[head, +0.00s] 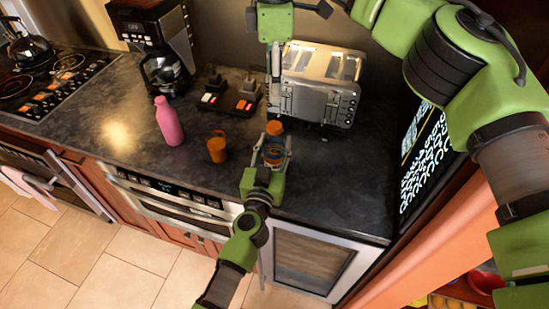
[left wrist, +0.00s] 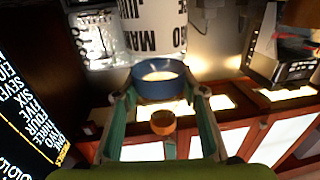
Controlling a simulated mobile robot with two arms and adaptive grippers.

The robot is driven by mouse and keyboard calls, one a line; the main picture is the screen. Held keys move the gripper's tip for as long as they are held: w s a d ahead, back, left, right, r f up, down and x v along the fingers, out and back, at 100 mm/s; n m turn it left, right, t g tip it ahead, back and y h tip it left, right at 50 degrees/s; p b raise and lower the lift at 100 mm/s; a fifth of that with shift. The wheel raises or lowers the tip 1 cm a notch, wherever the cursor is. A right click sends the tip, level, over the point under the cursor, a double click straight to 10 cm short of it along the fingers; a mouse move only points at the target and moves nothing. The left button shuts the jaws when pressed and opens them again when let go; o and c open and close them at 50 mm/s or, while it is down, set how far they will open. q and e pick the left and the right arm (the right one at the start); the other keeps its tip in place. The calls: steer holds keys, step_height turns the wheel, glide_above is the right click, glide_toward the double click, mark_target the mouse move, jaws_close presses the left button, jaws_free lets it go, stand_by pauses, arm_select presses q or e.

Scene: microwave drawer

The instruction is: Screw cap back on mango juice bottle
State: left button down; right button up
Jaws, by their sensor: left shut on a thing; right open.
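In the left wrist view, my left gripper (left wrist: 160,97) is shut on a blue ring-shaped cap (left wrist: 160,89) with a pale inside. Beyond it, at the top, is a white bottle (left wrist: 152,28) with black mango juice lettering. I cannot tell whether cap and bottle touch. In the head view my left gripper (head: 271,152) is over the counter's front part, and the small blue piece between its fingers is partly hidden. An orange round top (head: 274,128) shows just behind it. My right gripper (head: 275,76) is open and empty above, in front of the toaster.
An orange mug (head: 217,148) and a pink bottle (head: 168,121) stand to the left on the dark counter (head: 335,185). A toaster (head: 320,85), a coffee maker (head: 162,50) and two small black-and-orange items stand behind. A black panel with white lettering (head: 428,150) borders the right side.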

arm_select(q)
steer(key=c, duration=1.2)
jaws_free()
steer(key=s+a, duration=0.2)
steer(key=s, duration=0.9)
steer(key=shift+s+a, duration=0.15)
steer(key=shift+s, duration=0.25)
steer(key=shift+f, duration=0.1)
